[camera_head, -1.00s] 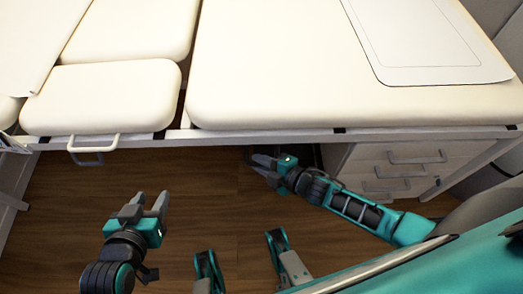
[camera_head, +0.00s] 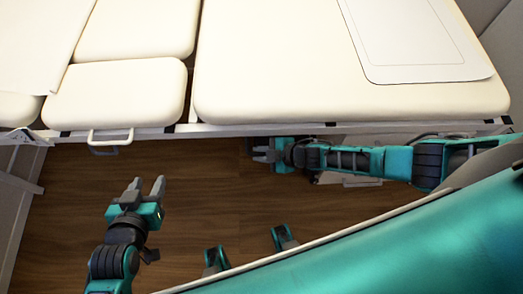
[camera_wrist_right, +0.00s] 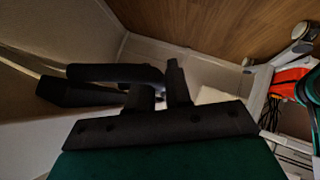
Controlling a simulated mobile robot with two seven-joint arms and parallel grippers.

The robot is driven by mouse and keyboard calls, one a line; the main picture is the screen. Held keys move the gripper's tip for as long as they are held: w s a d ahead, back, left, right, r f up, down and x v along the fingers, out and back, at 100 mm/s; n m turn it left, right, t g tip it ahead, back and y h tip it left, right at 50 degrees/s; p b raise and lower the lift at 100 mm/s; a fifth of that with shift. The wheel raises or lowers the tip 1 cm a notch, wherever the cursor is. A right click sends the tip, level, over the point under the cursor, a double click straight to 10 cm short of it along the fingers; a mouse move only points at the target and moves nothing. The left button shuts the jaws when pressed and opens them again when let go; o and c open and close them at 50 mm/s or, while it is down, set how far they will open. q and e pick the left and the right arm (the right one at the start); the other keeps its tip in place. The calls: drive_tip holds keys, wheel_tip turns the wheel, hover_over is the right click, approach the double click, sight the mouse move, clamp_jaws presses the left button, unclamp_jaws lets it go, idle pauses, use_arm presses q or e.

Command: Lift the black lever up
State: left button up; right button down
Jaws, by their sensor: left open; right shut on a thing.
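A black lever (camera_wrist_right: 112,74) seems to be the dark rounded bar in the right wrist view, though the dim light makes it hard to part from my dark fingers. My right gripper (camera_head: 258,150) is under the front edge of the bed in the head view, shut on what appears to be this lever. The lever itself cannot be made out in the head view. My left gripper (camera_head: 149,189) is open and empty above the wooden floor, at the lower left and apart from the bed.
The cream padded bed (camera_head: 330,107) fills the top, with a pale metal frame along its front edge. A light loop handle (camera_head: 110,137) hangs below it at left. A drawer cabinet (camera_head: 348,180) is mostly hidden behind my right arm. The wooden floor (camera_head: 195,190) between my arms is clear.

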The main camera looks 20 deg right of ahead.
idle(0.3)
drive_tip(key=c, duration=1.1)
unclamp_jaws()
drive_tip(key=shift+c, duration=0.2)
drive_tip(key=shift+s+r, duration=0.1)
drive_tip(key=shift+r, duration=0.05)
drive_tip(key=p+v, duration=0.4)
drive_tip(key=v, duration=0.8)
drive_tip(key=shift+s+d, duration=0.2)
drive_tip(key=shift+d, duration=0.1)
